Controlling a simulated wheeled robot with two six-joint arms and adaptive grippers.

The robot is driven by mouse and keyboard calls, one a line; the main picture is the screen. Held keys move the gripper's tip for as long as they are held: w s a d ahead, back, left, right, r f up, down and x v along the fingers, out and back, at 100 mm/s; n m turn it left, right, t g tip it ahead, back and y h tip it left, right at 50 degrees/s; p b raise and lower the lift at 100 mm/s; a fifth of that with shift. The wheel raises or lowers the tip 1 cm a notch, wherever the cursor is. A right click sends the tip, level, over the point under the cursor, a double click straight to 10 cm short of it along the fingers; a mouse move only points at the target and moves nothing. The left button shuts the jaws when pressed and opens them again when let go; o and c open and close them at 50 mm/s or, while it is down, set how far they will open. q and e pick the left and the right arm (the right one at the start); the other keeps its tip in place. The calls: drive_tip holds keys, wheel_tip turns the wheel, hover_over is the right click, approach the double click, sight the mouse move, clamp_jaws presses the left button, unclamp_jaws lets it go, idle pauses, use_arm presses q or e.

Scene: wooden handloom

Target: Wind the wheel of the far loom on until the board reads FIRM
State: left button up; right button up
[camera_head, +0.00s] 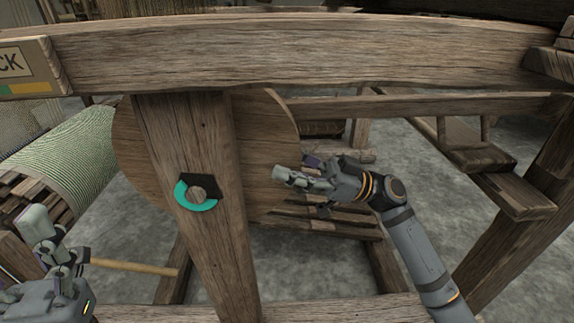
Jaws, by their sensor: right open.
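The wheel (268,150) is a large round wooden disc behind a slanted wooden post (190,130). Its middle is hidden by the post. A teal and black ring (183,200) surrounds a round wooden hub on the post's face. The board (28,64) is at the upper left and cut off by the picture edge. Only the letters "CK" show, above a coloured strip. My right gripper (294,172) is open and empty at the wheel's right rim; whether it touches the rim is unclear. My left gripper (45,232) is at the lower left, its jaw state unclear.
A thick wooden beam (300,55) crosses above the wheel. A roll of green-white cloth (60,155) lies at the left. A wooden rod (132,266) runs right from near my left gripper. Grey floor shows between timbers.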

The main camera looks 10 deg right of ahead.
sight(287, 148)
drive_tip(key=shift+c, duration=0.3)
clamp_jaws()
wheel_tip(287, 148, up, 4)
drive_tip(key=h+p, duration=0.1)
drive_tip(key=p, duration=0.1)
drive_tip(key=h+p, duration=0.1)
drive_tip(key=p, duration=0.1)
drive_tip(key=shift+f+h, duration=0.2)
drive_tip(key=shift+h, duration=0.1)
drive_tip(key=shift+f, duration=0.1)
drive_tip(key=shift+o, duration=0.3)
unclamp_jaws()
drive_tip(key=shift+f, duration=0.1)
